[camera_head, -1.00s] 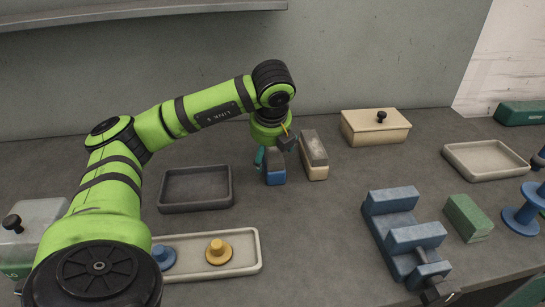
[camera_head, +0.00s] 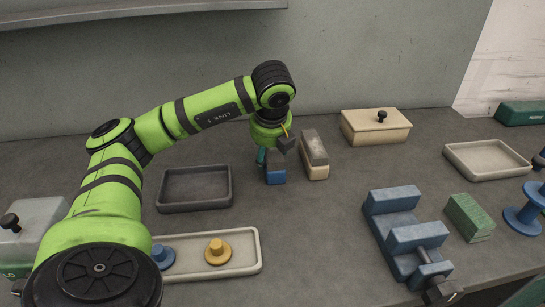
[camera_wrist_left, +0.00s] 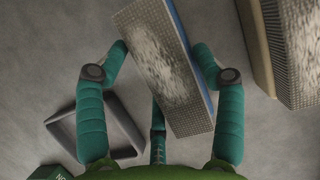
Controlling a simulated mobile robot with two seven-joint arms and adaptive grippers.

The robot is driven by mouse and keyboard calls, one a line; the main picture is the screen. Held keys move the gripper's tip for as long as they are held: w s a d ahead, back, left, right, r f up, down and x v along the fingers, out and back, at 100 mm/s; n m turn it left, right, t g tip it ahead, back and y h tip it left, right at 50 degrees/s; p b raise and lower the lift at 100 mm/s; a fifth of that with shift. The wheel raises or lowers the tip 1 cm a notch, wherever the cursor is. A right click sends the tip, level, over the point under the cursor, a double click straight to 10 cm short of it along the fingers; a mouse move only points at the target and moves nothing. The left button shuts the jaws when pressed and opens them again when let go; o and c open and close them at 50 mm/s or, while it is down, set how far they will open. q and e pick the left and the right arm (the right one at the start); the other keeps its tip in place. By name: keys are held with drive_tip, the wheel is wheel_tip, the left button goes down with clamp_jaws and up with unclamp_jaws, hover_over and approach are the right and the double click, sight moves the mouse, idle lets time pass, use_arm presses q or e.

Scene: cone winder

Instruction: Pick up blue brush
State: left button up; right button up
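The blue brush (camera_head: 275,178) stands on the table under my left gripper, with a blue lower body and a grey, worn upper face. In the left wrist view the brush (camera_wrist_left: 160,60) lies slanted between the two teal fingers. The fingertips of my left gripper (camera_wrist_left: 160,48) meet its two long sides, closed on it. In the head view the gripper (camera_head: 273,150) is partly hidden by the wrist, and one finger shows at the brush's left side. The brush looks still down on the table. My right gripper is not in view.
A beige brush (camera_head: 315,170) stands close to the right of the blue one. A dark empty tray (camera_head: 196,208) is to the left. A blue vise-like fixture (camera_head: 405,240) and a green block (camera_head: 468,217) are at right. A lidded beige box (camera_head: 375,134) stands behind.

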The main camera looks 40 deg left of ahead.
use_arm(q)
drive_tip(key=c, duration=0.3)
drive_tip(key=shift+c, duration=0.3)
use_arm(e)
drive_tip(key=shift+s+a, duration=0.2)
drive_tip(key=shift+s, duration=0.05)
use_arm(q)
drive_tip(key=shift+r, duration=0.1)
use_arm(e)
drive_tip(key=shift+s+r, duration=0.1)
